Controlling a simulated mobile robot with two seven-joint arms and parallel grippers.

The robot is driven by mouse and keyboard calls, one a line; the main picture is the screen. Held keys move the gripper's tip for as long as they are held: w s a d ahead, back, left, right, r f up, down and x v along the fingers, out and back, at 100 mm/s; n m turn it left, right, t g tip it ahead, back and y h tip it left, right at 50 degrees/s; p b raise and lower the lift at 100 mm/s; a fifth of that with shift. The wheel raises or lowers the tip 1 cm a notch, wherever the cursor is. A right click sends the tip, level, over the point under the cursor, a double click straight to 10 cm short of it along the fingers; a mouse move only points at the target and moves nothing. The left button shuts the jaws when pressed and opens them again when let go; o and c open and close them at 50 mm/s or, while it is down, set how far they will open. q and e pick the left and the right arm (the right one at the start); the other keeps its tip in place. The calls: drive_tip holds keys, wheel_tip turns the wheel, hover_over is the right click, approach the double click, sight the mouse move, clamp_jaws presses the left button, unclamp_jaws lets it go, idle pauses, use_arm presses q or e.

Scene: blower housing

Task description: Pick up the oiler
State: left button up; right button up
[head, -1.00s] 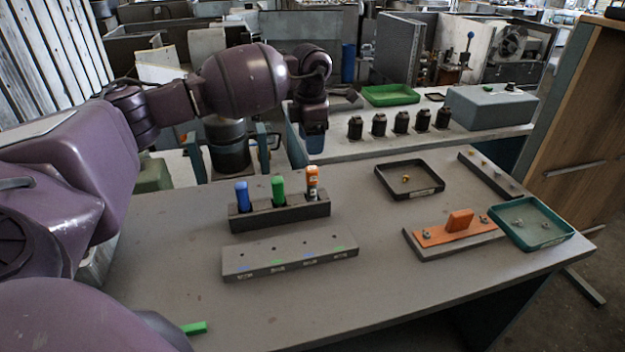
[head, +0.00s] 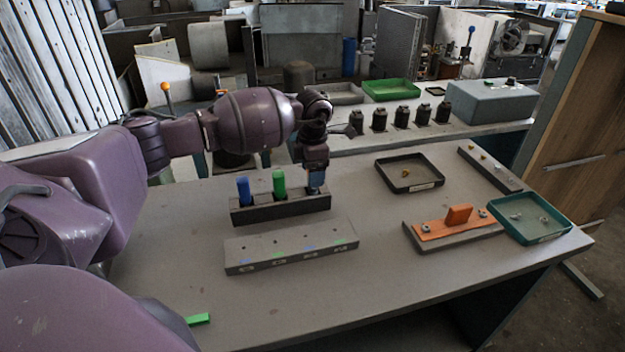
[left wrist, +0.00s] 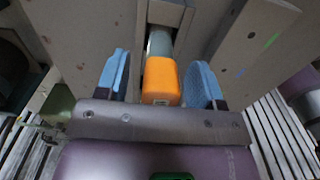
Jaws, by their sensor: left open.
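The oiler appears to be the orange-topped item (left wrist: 161,80) with a grey lower part. In the left wrist view it stands in a slot of the dark rack (head: 282,212). My left gripper (head: 316,186) is over the right end of the rack and hides this item in the head view. In the left wrist view the blue fingers of the left gripper (left wrist: 163,82) are open, one on each side of the orange part, with gaps visible. A blue handle (head: 243,190) and a green handle (head: 279,182) stand in the other slots. My right gripper is not in view.
A grey block (head: 291,248) with holes and coloured marks lies in front of the rack. A black tray (head: 436,178), an orange fixture (head: 445,233) and a teal tray (head: 565,236) are to the right. A green piece (head: 198,319) lies near the front left. The front middle of the table is clear.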

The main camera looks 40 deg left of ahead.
use_arm(q)
drive_tip(key=c, duration=1.1)
wheel_tip(320, 180, up, 20)
drive_tip(key=o, duration=0.3)
drive_tip(key=c, duration=0.3)
